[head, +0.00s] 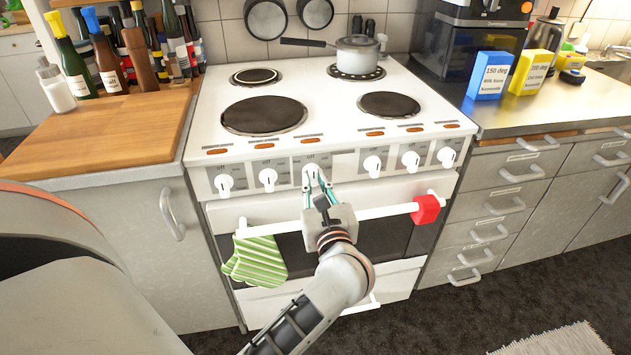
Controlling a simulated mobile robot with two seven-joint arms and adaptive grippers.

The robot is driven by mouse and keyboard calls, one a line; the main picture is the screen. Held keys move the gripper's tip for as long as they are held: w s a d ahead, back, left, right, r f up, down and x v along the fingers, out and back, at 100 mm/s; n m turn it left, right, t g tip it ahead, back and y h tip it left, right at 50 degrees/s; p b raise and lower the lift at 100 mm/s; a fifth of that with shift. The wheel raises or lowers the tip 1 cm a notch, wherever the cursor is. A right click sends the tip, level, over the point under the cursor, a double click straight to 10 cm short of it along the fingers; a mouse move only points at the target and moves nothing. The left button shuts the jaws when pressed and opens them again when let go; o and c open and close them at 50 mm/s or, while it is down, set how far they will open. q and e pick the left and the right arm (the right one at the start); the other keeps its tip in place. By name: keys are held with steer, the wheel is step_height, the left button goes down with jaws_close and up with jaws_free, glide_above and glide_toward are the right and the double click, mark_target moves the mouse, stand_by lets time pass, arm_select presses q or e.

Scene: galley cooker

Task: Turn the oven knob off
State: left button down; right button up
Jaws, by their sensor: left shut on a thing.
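The white cooker (340,103) stands in the middle of the head view, with a row of several white knobs on its front panel. My left gripper (316,180) reaches up to the third knob from the left, the oven knob (309,172), and is shut on it. The fingers cover part of this knob, so its exact angle is hard to tell. The word "off" shows above it. My right gripper is not in the view.
The oven door handle (385,211) runs just below the knobs, with a green striped mitt (257,262) and a red block (425,209) on it. A pot (357,54) sits on the back right hotplate. Bottles (73,58) stand on the left worktop.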

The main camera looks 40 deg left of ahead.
arm_select(q)
steer(key=shift+a+r, duration=0.1)
steer(key=c, duration=2)
jaws_free()
steer(key=shift+s+d+f, duration=0.1)
steer(key=shift+d+f, duration=0.1)
steer(key=shift+d, duration=0.05)
steer(key=shift+v, duration=3.45)
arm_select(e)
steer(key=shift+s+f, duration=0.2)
arm_select(q)
steer(key=shift+s+r, duration=0.1)
